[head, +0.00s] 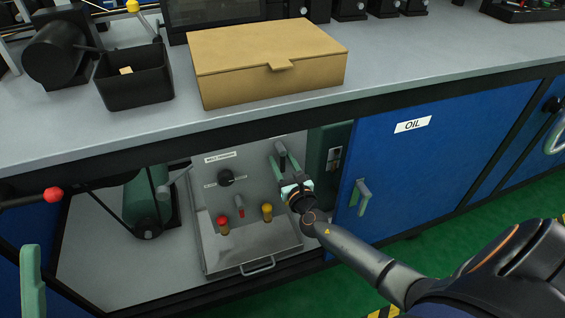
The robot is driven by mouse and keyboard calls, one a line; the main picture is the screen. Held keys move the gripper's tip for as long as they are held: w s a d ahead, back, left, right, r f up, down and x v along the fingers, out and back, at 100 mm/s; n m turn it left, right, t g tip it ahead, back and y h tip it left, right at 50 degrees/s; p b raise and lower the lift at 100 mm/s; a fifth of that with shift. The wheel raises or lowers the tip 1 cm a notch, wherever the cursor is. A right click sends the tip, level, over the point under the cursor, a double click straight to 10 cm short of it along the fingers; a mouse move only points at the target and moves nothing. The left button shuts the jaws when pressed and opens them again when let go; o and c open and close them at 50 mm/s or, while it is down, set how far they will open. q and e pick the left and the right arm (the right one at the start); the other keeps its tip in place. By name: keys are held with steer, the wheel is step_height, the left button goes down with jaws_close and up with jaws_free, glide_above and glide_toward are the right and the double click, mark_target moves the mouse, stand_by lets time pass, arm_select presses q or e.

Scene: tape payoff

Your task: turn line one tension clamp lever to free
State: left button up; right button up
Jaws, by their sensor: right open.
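My right gripper (285,163) is open at the upper right of a grey panel (255,185) inside the open lower bay. Its fingers are at a small grey lever or handle (281,149), partly hidden by the gripper; I cannot tell whether they touch it. A black lever with a red ball end (53,194) sticks out at the far left. No readable label shows which is the line one clamp lever.
The grey worktop (420,95) overhangs the bay. A cardboard box (265,65) and a black bin (135,82) stand on it. A blue door marked OIL (450,150) is right of the bay. A green motor-like unit (143,200) sits left of the panel. Green floor (480,215) lies in front.

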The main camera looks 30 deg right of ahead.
steer(key=shift+c, duration=0.3)
jaws_close()
stand_by(1.1)
